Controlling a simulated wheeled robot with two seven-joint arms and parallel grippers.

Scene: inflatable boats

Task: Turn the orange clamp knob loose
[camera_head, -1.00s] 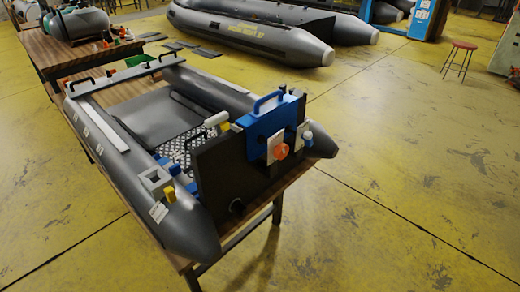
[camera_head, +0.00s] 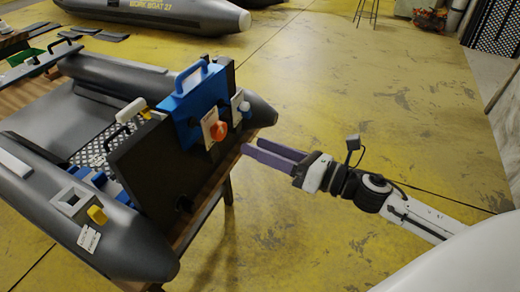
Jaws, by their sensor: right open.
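The orange clamp knob (camera_head: 218,131) sits on the front of a blue clamp bracket (camera_head: 196,97), beside a white labelled plate. The bracket hangs over the dark transom board (camera_head: 150,165) of a grey inflatable boat (camera_head: 125,240). My right gripper (camera_head: 268,153) comes in from the right, with its purple fingers pointing left toward the transom. The fingers are apart with nothing between them. The fingertips are to the right of and slightly below the knob, apart from it. My left gripper is not in view.
The boat rests on a wooden table (camera_head: 207,216). Another grey boat (camera_head: 190,12) lies on the floor behind. A stool (camera_head: 367,10) stands far back. The yellow floor (camera_head: 370,105) to the right of the transom is clear apart from my arm.

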